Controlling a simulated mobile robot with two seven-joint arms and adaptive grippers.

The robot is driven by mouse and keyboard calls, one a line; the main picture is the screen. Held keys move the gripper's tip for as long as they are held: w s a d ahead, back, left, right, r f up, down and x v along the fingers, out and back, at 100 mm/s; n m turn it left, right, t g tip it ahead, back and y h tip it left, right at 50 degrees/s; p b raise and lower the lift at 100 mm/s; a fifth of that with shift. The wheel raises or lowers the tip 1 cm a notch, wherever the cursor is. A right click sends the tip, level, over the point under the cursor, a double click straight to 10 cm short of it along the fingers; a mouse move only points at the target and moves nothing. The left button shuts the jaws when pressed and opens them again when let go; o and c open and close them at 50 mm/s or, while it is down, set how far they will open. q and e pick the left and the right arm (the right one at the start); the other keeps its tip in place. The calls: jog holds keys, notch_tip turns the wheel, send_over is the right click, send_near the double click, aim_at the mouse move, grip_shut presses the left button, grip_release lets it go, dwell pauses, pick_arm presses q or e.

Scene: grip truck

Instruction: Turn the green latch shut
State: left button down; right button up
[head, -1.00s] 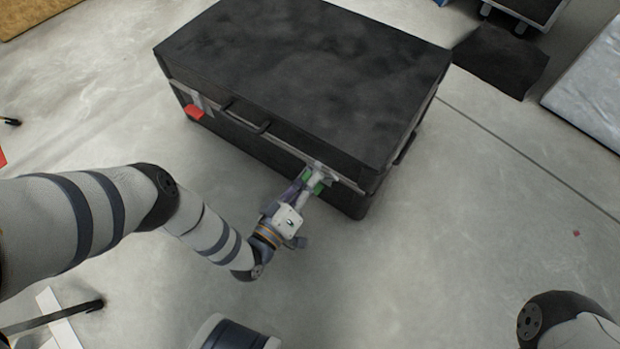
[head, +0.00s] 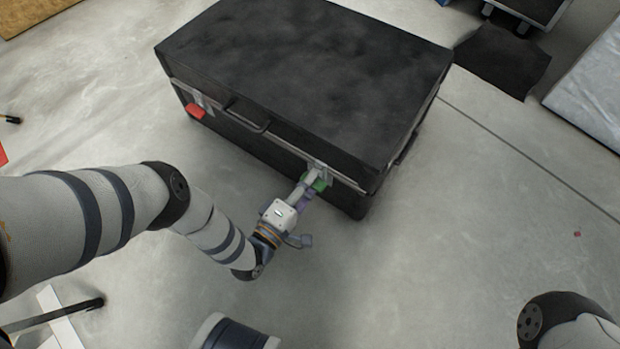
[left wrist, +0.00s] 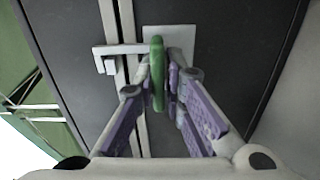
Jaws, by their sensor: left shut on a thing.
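The green latch (head: 319,184) sits on the front of a black case (head: 300,70), near its right front corner. In the left wrist view the green latch (left wrist: 157,72) stands edge-on in front of a pale plate (left wrist: 182,42) on the case. My left gripper (head: 312,183) is at the latch and shut on it, with a purple-padded finger on each side in the left wrist view. The gripper hides part of the latch in the head view. My right gripper is not in view; only part of my right arm shows at the lower right.
A red latch (head: 195,111) is on the case front at the left, and a black handle (head: 247,116) lies between the two latches. A dark mat (head: 503,58) and a pale slab (head: 590,85) lie at the right. The floor in front of the case is mostly clear.

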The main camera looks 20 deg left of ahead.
pick_arm(q)
jog(key=shift+d+r+n, duration=0.1)
jog(key=shift+d+n, duration=0.05)
jog(key=shift+n, duration=0.15)
jog(key=c, duration=1.7)
grip_release()
jog(key=shift+s, duration=0.45)
jog(key=s, duration=0.3)
jog(key=s+a, duration=0.1)
jog(key=s, duration=0.3)
jog(key=s+a, duration=0.1)
jog(key=s, duration=0.3)
jog(key=shift+a, duration=0.1)
